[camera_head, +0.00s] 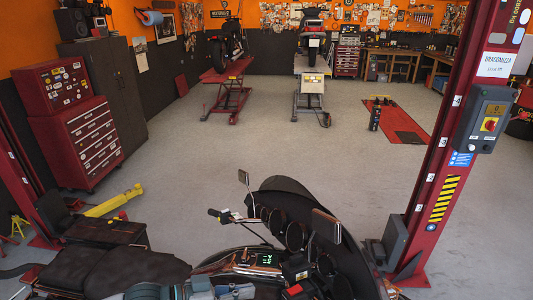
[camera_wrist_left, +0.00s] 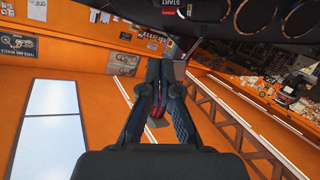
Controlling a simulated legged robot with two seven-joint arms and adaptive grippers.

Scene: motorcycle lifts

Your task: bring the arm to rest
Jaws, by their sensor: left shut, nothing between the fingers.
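My left gripper (camera_wrist_left: 160,70) shows in the left wrist view, its two dark fingers together and nothing between them. The view behind them is tilted, with an orange wall and the dark edge of the motorcycle (camera_wrist_left: 190,18) above the fingertips. In the head view the motorcycle (camera_head: 285,190) stands close in front of me at the bottom, with mirrors, round gauges and a lit green display. Grey-blue parts lie along the bottom edge there, and I cannot make out the fingers among them. My right gripper is in neither view.
A red lift post (camera_head: 445,150) with a control box (camera_head: 490,118) stands at right. Two lifts (camera_head: 228,90) with motorcycles stand at the back. The middle floor (camera_head: 240,150) is clear.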

